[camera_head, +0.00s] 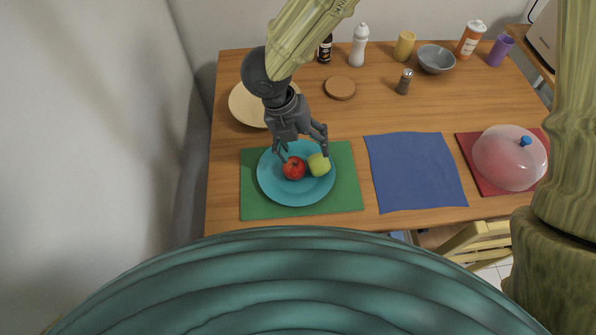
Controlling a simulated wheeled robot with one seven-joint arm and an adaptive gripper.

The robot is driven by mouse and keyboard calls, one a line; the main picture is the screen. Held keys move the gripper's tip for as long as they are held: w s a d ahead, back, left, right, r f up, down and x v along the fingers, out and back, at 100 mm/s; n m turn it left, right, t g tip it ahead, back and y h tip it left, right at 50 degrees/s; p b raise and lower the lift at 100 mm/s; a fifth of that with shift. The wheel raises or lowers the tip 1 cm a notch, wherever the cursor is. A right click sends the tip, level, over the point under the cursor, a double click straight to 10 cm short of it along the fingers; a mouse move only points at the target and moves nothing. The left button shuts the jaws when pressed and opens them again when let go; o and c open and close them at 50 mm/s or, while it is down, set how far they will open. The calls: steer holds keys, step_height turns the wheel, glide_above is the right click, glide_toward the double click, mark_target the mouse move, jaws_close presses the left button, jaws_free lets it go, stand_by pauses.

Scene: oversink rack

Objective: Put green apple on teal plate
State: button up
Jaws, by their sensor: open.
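The green apple (319,165) is at the teal plate (297,196), toward its right side. A red apple (294,168) is on the plate just left of the green apple. The plate lies on a green placemat (345,190). My gripper (301,153) is open and hangs over the back part of the plate. One finger is near the red apple and the other is close to the green apple. I cannot tell whether a finger touches either apple.
A blue cloth (414,172) lies right of the placemat. A clear dome with a blue knob (510,158) stands on a red mat farther right. A pale plate (247,105) is behind. Bottles, cups and a grey bowl (436,59) line the back.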

steer(key=v, duration=1)
steer(key=shift+r, duration=0.15)
steer(key=shift+s+r, duration=0.1)
